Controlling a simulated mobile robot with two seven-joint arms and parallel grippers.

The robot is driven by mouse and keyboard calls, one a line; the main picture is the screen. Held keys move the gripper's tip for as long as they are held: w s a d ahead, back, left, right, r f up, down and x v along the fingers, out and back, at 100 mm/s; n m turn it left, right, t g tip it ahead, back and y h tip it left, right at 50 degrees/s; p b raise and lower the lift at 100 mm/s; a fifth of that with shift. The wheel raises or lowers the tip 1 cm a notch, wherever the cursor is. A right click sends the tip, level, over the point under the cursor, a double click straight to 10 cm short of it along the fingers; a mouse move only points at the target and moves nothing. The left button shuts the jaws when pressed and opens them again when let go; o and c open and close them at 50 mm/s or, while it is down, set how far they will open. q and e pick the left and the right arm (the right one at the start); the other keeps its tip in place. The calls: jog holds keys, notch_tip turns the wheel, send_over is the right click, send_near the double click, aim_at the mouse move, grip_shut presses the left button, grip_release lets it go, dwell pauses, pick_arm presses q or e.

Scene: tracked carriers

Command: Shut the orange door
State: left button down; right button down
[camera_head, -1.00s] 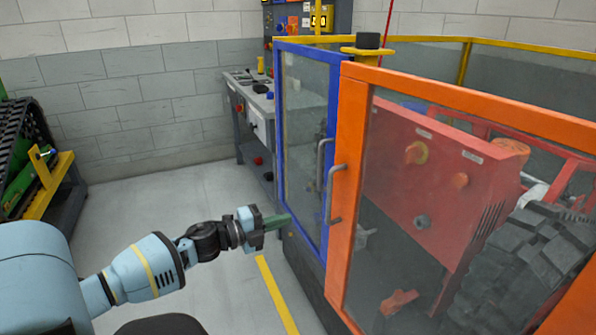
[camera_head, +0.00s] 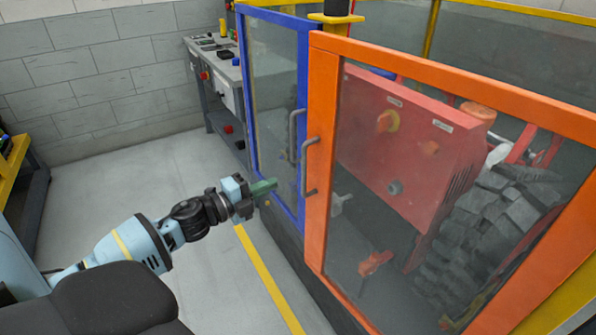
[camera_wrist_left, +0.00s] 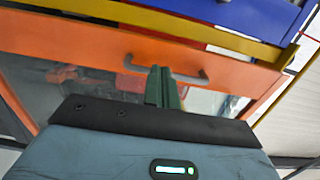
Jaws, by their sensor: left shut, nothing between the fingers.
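The orange door (camera_head: 322,200) is an orange frame with a clear pane, on the right in the head view. Its grey handle (camera_head: 308,165) is on its left upright. I cannot tell how far it stands from its frame. My left gripper (camera_head: 268,187) has green fingers, shut and empty, left of that handle and a little lower in the picture. In the left wrist view, the shut fingers (camera_wrist_left: 163,84) point toward the orange door (camera_wrist_left: 90,45) and cover part of its handle (camera_wrist_left: 196,78). Contact is not clear. My right gripper is not in view.
A blue-framed door (camera_head: 302,110) with its own handle (camera_head: 292,135) stands beside the orange one. A red machine (camera_head: 410,150) and a dark track (camera_head: 490,215) show behind the pane. A grey workbench (camera_head: 215,85) is at the back. The floor left of the yellow line (camera_head: 268,280) is clear.

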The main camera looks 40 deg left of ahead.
pick_arm(q)
jog(key=x, duration=0.9)
jog(key=shift+w, duration=0.35)
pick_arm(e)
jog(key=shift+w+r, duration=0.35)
pick_arm(q)
jog(key=shift+d, duration=0.1)
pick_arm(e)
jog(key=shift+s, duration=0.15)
